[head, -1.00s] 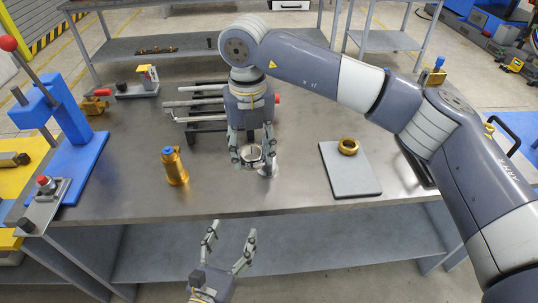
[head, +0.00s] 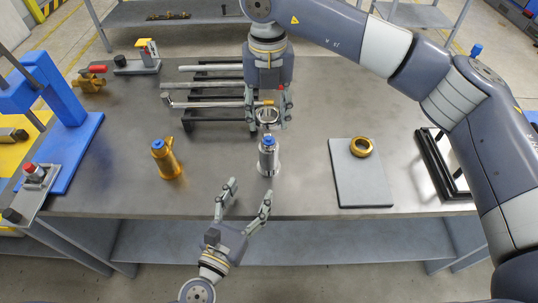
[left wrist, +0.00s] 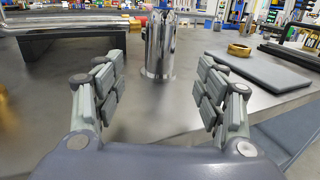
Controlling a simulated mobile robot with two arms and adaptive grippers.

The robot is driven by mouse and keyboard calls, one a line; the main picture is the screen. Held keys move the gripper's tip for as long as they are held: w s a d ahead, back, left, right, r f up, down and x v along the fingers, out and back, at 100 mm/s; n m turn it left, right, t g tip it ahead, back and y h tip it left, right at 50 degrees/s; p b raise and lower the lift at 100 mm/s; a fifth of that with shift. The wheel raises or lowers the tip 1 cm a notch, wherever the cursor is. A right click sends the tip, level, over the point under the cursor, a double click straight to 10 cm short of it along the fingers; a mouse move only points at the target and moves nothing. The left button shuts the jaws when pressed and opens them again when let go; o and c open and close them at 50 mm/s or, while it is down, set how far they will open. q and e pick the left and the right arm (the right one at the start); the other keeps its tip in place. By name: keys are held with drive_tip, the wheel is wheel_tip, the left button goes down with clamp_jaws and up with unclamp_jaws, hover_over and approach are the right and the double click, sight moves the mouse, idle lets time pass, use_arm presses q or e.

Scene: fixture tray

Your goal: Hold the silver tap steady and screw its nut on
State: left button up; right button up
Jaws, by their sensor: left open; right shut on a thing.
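The silver tap (head: 268,160) stands upright near the table's front edge, its blue top uncovered. It also shows in the left wrist view (left wrist: 160,50), straight ahead between the fingers. My right gripper (head: 268,122) is shut on a silver ring-shaped nut (head: 268,115). In the head view the nut appears just beyond the tap's top, apart from it; its exact height is hard to tell. My left gripper (head: 248,190) is open and empty at the front edge, short of the tap. Its spread fingers also show in the left wrist view (left wrist: 158,85).
A brass tap (head: 166,160) stands to the left. A brass ring (head: 361,147) lies on a grey plate (head: 360,185) at right. A black rack with metal bars (head: 200,87) is behind the nut. A blue press (head: 75,150) stands far left.

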use_arm(q)
drive_tip(key=x, duration=1.2)
use_arm(e)
drive_tip(key=shift+w+d+f, duration=0.1)
drive_tip(key=shift+w+f, duration=0.05)
drive_tip(key=shift+w, duration=0.2)
use_arm(q)
drive_tip(key=shift+w+d, duration=0.1)
drive_tip(key=shift+w, duration=0.15)
use_arm(e)
drive_tip(key=shift+s, duration=0.1)
use_arm(q)
drive_tip(key=shift+c, duration=0.5)
clamp_jaws()
use_arm(e)
hover_over(269, 143)
drive_tip(key=shift+f, duration=2.45)
drive_tip(key=shift+f, duration=0.9)
drive_tip(key=shift+f, duration=0.55)
